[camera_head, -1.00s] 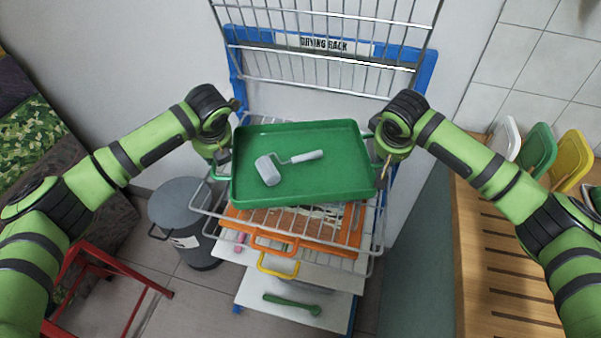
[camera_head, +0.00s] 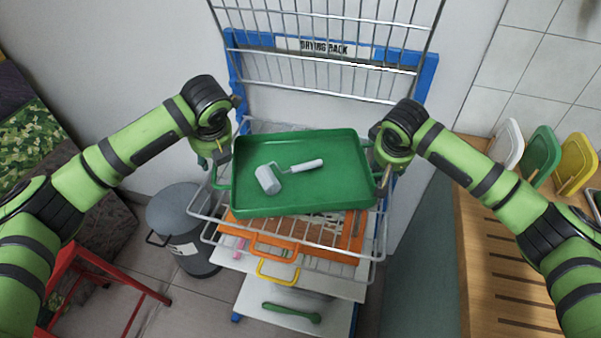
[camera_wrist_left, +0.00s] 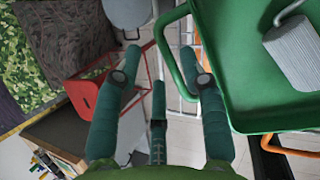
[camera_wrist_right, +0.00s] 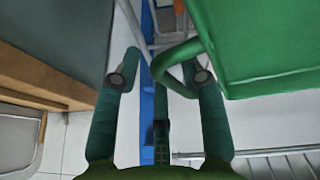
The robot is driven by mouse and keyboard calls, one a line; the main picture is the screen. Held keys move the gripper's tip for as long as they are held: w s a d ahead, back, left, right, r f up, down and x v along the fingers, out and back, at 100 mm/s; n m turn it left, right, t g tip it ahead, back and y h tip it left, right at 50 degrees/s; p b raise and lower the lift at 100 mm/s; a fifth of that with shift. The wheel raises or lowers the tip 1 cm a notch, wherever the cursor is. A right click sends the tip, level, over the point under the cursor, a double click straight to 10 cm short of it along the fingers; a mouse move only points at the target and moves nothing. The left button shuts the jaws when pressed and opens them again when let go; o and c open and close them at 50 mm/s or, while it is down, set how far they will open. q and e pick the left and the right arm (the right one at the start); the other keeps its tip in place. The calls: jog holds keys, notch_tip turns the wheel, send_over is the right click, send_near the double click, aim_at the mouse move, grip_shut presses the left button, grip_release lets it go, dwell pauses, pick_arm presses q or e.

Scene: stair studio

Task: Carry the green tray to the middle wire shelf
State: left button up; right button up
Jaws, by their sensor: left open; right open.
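The green tray (camera_head: 335,192) lies on a wire shelf (camera_head: 205,213) of the drying rack, turned slightly, its left side nearer me. A grey paint roller (camera_head: 268,180) lies in it. My left gripper (camera_head: 221,162) is open at the tray's left handle; in the left wrist view, the handle (camera_wrist_left: 166,62) passes between the open fingers (camera_wrist_left: 158,75), close to the right one. My right gripper (camera_head: 383,178) is open at the right handle; in the right wrist view, the handle (camera_wrist_right: 160,66) loops between the fingers (camera_wrist_right: 157,72) and crosses the right one. Contact is unclear.
Below are an orange tray (camera_head: 262,238), a yellow handle (camera_head: 272,275) and a green tool (camera_head: 292,312) on a white board. A grey bin (camera_head: 180,220) and red stool (camera_head: 95,262) stand left.

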jog(key=shift+r, duration=0.2)
pick_arm(q)
jog(key=v, duration=0.7)
pick_arm(e)
jog(key=v, duration=1.1)
jog(key=shift+s+r, duration=0.2)
jog(key=shift+r, duration=0.1)
pick_arm(q)
jog(key=shift+a, duration=0.1)
